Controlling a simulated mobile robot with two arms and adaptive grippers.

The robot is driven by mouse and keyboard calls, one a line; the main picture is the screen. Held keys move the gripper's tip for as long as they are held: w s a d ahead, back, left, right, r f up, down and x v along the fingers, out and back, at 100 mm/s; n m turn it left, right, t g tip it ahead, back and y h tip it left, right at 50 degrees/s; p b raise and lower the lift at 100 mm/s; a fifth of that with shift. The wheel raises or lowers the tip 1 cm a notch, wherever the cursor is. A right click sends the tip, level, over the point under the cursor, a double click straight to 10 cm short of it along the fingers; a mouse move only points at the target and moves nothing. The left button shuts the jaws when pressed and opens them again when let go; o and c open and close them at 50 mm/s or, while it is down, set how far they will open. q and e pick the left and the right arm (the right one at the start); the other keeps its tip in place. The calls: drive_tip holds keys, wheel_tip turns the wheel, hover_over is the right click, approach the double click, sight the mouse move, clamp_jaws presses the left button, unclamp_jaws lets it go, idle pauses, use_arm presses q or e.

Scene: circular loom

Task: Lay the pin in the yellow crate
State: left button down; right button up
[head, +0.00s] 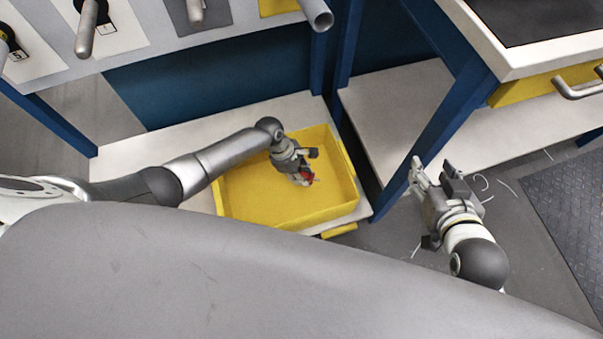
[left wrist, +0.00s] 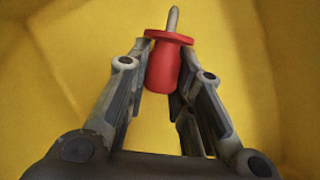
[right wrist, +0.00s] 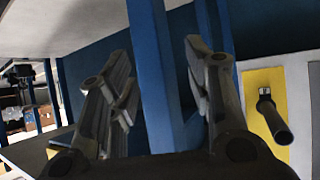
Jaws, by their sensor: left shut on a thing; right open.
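The pin has a red handle with a flange and a grey metal tip. In the left wrist view the pin (left wrist: 163,68) sits between my left fingers, its tip pointing away from the gripper. My left gripper (head: 304,178) is shut on the pin and is inside the outline of the yellow crate (head: 250,207) in the head view. Only a bit of the red pin (head: 307,174) shows there. Yellow fills the background of the left wrist view. I cannot tell whether the pin touches the crate floor. My right gripper (head: 435,176) is open and empty, right of the crate.
The crate stands on a pale low shelf (head: 130,160) with blue posts. A blue post (head: 425,135) stands close to my right gripper. A panel with grey pegs (head: 87,28) runs along the top left. A worktable (head: 510,62) is at top right.

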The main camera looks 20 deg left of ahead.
use_arm(q)
drive_tip(key=shift+f, duration=0.35)
use_arm(e)
drive_tip(key=shift+w+a+r+t, duration=0.25)
drive_tip(key=shift+w+r+t, duration=0.25)
drive_tip(key=shift+r, duration=0.05)
use_arm(q)
drive_tip(key=shift+f, duration=0.1)
use_arm(e)
drive_tip(key=shift+w+a+r, duration=0.1)
drive_tip(key=shift+w+r, duration=0.1)
drive_tip(key=shift+r, duration=0.1)
use_arm(q)
drive_tip(key=shift+f+b, duration=0.2)
drive_tip(key=shift+b, duration=0.15)
use_arm(e)
drive_tip(key=shift+w+a+r+t+y, duration=0.1)
drive_tip(key=shift+w+r+t+y, duration=0.25)
drive_tip(key=shift+r+t, duration=0.25)
use_arm(q)
drive_tip(key=shift+f, duration=0.35)
use_arm(e)
drive_tip(key=shift+w+a+r+t, duration=0.25)
drive_tip(key=shift+w+r+t, duration=0.15)
drive_tip(key=shift+r, duration=0.35)
